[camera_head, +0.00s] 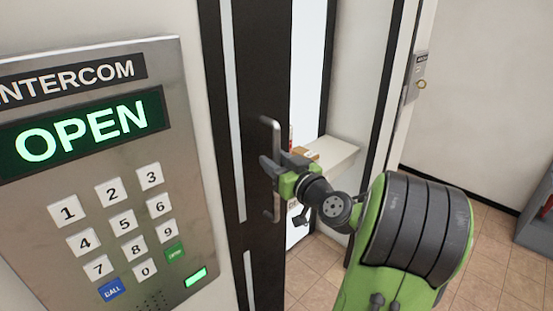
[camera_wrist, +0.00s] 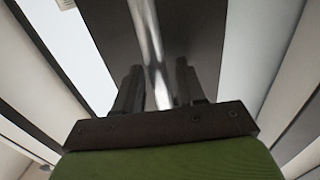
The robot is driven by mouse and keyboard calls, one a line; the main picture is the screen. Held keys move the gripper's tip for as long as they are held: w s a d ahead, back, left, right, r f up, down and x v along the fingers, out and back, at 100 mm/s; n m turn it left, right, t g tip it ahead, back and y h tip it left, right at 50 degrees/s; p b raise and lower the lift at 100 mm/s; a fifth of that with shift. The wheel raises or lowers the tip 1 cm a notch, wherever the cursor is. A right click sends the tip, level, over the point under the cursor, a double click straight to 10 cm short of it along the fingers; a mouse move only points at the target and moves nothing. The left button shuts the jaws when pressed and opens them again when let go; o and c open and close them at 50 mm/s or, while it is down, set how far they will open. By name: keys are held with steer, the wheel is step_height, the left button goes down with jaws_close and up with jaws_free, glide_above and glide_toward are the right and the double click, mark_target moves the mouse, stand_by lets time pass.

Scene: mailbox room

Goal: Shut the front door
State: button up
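The front door (camera_head: 262,60) is a dark panel with narrow light strips, just right of the intercom in the head view. It appears to stand ajar, though its far edge is hard to make out. Its metal bar handle (camera_head: 270,124) is upright. My gripper (camera_head: 275,172) is at the handle's middle. In the wrist view the handle (camera_wrist: 147,30) runs between my two fingers (camera_wrist: 157,85), with a small gap showing beside it. The fingers look open around the bar, and a firm grip does not show. The door's dark face (camera_wrist: 185,30) lies behind the handle.
The intercom (camera_head: 105,180) on the left wall reads OPEN and has a keypad. A pale shelf (camera_head: 335,152) with small items is behind my gripper. A metal lock plate (camera_head: 417,75) sits on the right-hand frame. Tiled floor (camera_head: 500,260) is clear at lower right, beside a grey box (camera_head: 538,235).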

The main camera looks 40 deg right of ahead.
jaws_close()
stand_by(0.4)
